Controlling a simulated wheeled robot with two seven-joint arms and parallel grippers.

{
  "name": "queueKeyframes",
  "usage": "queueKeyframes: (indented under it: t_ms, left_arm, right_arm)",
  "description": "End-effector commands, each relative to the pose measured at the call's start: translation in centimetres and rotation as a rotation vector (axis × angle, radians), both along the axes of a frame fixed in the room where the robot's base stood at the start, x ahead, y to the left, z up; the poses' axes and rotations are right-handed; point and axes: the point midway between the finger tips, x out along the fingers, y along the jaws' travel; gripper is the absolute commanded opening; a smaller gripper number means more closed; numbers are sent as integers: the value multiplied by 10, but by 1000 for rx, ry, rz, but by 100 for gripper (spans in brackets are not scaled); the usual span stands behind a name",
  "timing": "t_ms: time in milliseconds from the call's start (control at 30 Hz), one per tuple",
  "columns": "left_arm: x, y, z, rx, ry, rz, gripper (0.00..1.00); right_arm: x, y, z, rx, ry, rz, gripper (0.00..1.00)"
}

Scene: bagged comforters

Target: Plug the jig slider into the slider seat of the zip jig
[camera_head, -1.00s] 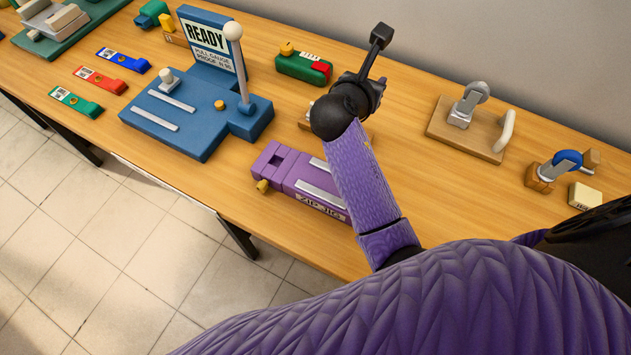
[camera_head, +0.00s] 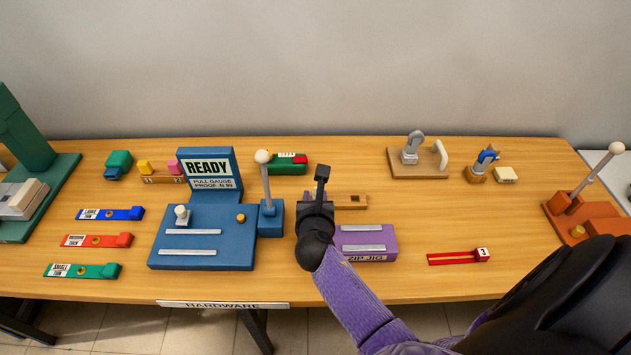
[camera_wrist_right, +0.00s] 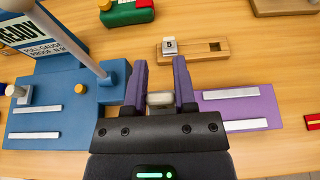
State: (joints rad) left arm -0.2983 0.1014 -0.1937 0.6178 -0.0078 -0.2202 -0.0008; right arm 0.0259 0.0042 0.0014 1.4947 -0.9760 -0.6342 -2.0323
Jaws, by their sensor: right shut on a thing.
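The purple zip jig (camera_head: 368,243) lies on the table; it also shows in the right wrist view (camera_wrist_right: 240,106). Its left end, with the slider seat, is hidden behind my right gripper (camera_head: 317,208). In the right wrist view, my right gripper's purple fingers (camera_wrist_right: 160,75) stand on both sides of a small pale grey piece (camera_wrist_right: 160,99), which looks like the jig slider, and are shut on it. The gripper is over the jig's left end. Contact between piece and seat cannot be seen. My left gripper is not in view.
The blue READY gauge (camera_head: 203,250) with its white-knobbed lever (camera_head: 265,180) stands close on the left. A wooden stand (camera_head: 351,201) lies behind the jig; a block marked 5 (camera_wrist_right: 169,45) sits on it. A red strip (camera_head: 455,258) lies to the right. Table between is clear.

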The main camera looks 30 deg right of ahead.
Motion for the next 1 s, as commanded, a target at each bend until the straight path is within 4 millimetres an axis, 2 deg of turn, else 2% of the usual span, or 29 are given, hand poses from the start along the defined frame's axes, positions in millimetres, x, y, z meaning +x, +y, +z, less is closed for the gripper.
queueKeyframes:
  t_ms: [33, 333, 467, 800, 1000]
  left_arm:
    - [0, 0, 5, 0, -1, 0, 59]
    - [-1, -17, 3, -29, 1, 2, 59]
    - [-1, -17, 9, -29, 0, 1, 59]
    - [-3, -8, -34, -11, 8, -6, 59]
    - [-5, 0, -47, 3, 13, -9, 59]
  right_arm:
    - [-1, 0, 2, 1, 3, 7, 0]
    - [-2, 1, -2, 3, 3, 14, 0]
    - [-2, 1, 1, 4, 3, 12, 0]
    - [-2, 0, -51, 4, 4, 11, 0]
    - [-2, 1, -67, 5, 3, 12, 0]
